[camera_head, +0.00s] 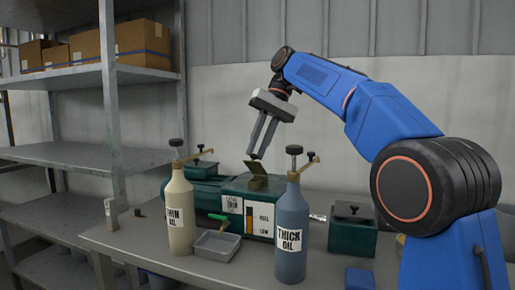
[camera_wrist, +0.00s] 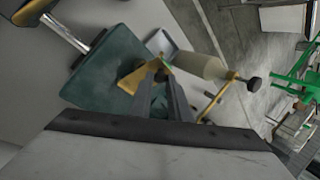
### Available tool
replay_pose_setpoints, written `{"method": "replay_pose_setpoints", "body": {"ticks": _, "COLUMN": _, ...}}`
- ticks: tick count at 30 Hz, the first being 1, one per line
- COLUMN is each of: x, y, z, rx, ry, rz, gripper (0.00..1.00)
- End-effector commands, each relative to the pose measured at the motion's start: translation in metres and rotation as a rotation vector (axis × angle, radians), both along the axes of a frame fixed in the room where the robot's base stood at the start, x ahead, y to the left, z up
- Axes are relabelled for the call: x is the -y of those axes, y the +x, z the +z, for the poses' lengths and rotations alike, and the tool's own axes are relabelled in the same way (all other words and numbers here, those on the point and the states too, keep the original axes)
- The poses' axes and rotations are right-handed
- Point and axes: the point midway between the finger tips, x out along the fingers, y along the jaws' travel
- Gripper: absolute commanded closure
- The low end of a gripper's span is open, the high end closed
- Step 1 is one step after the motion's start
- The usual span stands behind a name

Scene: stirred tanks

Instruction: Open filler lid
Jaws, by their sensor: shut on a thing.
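The filler lid (camera_head: 256,168) is a small olive-yellow flap above a short brown filler neck (camera_head: 257,183) on top of the dark green tank (camera_head: 236,193). The flap stands raised and tilted over the neck. My gripper (camera_head: 254,157) reaches down from above, its fingertips at the flap's upper edge. In the wrist view my gripper (camera_wrist: 160,70) is shut at the yellow lid (camera_wrist: 136,77), over the green tank top (camera_wrist: 100,62). The fingers partly hide the lid and the neck there.
A cream THIN OIL bottle (camera_head: 181,215) and a grey-blue THICK OIL bottle (camera_head: 291,230) stand at the front of the bench. A grey tray (camera_head: 216,246) lies between them, below a green-handled tap. A second green box (camera_head: 352,230) stands right. Metal shelves (camera_head: 65,157) are at left.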

Motion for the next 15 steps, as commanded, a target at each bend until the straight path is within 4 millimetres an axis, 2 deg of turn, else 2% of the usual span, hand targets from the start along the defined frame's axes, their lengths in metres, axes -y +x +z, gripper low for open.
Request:
{"method": "replay_pose_setpoints", "body": {"ticks": 5, "x": 0.0001, "y": 0.0004, "z": 0.0001, "rx": 0.002, "ry": 0.0, "rz": -0.001, "gripper": 1.0}}
{"method": "replay_pose_setpoints", "body": {"ticks": 6, "x": 0.0001, "y": 0.0004, "z": 0.0001, "rx": 0.002, "ry": 0.0, "rz": -0.001, "gripper": 0.81}}
{"method": "replay_pose_setpoints", "body": {"ticks": 8, "x": 0.0001, "y": 0.0004, "z": 0.0, "rx": 0.002, "ry": 0.0, "rz": -0.001, "gripper": 0.67}}
{"method": "replay_pose_setpoints", "body": {"ticks": 15, "x": 0.0, "y": 0.0002, "z": -0.0002, "rx": 0.001, "ry": -0.001, "rz": 0.0, "gripper": 0.65}}
